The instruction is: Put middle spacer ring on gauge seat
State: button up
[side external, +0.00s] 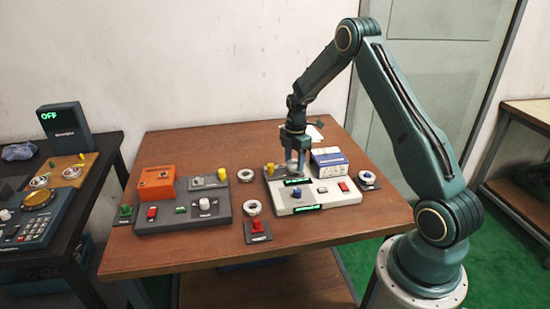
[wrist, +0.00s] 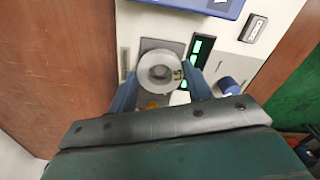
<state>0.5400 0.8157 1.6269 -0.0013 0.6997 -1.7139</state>
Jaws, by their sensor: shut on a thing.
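My gripper (side external: 294,168) is over the back left of the white gauge box (side external: 325,196). In the wrist view my gripper (wrist: 160,88) is shut on a pale grey ring (wrist: 148,66), with one blue finger on each side. The ring has a dark mark on its right side. It lies flat over a dark grey square seat (wrist: 150,44) on the gauge box; I cannot tell whether it touches the seat.
A blue-and-white box (side external: 329,161) stands close to the right of my gripper. A dark grey control unit (side external: 183,210) with an orange box (side external: 157,183) is at the left. A red button block (side external: 257,230) is in front. The table's right front is clear.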

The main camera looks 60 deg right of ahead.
jog(key=shift+f, duration=0.5)
dwell(0.8)
jog(key=o, duration=1.2)
jog(key=shift+r, duration=3.75)
